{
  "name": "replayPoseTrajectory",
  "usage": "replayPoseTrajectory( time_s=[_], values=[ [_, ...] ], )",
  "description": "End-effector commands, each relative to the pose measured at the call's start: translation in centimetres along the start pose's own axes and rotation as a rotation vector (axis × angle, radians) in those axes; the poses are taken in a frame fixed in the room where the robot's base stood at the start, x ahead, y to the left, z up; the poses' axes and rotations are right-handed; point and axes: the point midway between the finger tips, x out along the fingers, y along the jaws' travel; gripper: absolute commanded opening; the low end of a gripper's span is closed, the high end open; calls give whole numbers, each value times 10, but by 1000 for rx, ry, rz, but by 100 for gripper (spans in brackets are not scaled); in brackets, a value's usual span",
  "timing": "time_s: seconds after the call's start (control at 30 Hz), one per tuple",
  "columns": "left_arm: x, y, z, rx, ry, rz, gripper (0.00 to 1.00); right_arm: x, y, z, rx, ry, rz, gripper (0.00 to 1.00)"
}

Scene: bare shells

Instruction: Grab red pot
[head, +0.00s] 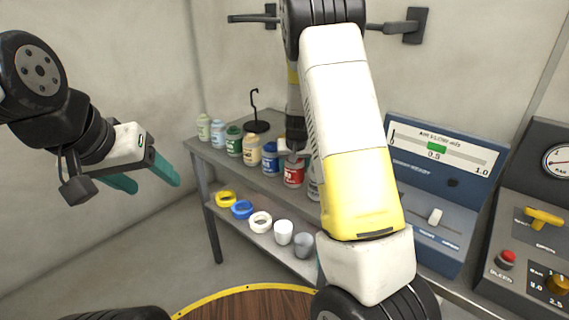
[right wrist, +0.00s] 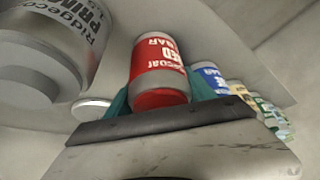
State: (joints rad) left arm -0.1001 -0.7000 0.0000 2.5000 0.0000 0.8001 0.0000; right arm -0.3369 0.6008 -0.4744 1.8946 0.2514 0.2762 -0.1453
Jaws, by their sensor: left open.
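In the right wrist view the red pot (right wrist: 160,75) is in the middle. The teal fingers of my right gripper (right wrist: 161,97) lie on both sides of it. I cannot tell whether they press on it. My right arm hides much of that spot in the head view. My left gripper (head: 157,185) is open and empty at the left, well away from the shelf.
A blue pot (head: 270,159) stands close beside the red one, with several other pots behind. A large grey tin (right wrist: 48,50) is on the other side. Rings and cups fill the lower shelf (head: 262,240). A blue gauge console (head: 430,215) stands right.

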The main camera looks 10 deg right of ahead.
Motion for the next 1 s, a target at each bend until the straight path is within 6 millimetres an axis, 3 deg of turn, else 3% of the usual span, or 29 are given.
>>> replayPoseTrajectory(
  time_s=[0.03, 0.2, 0.27, 0.57, 1.0],
  values=[
    [0, 0, 0, 0, 0, 0, 62, 0, 0, 0, 0, 0, 0, 47],
    [0, 0, 0, 0, 0, 0, 62, 0, 0, 0, 0, 0, 0, 14],
    [0, 0, 0, 0, 0, 0, 62, -1, 0, 0, 0, 1, 0, 5],
    [0, 0, 0, 0, 0, 0, 62, -7, 0, -4, -1, 3, -1, 5],
    [0, 0, 0, 0, 0, 0, 62, -80, -1, -37, 0, 5, -2, 5]
  ],
)
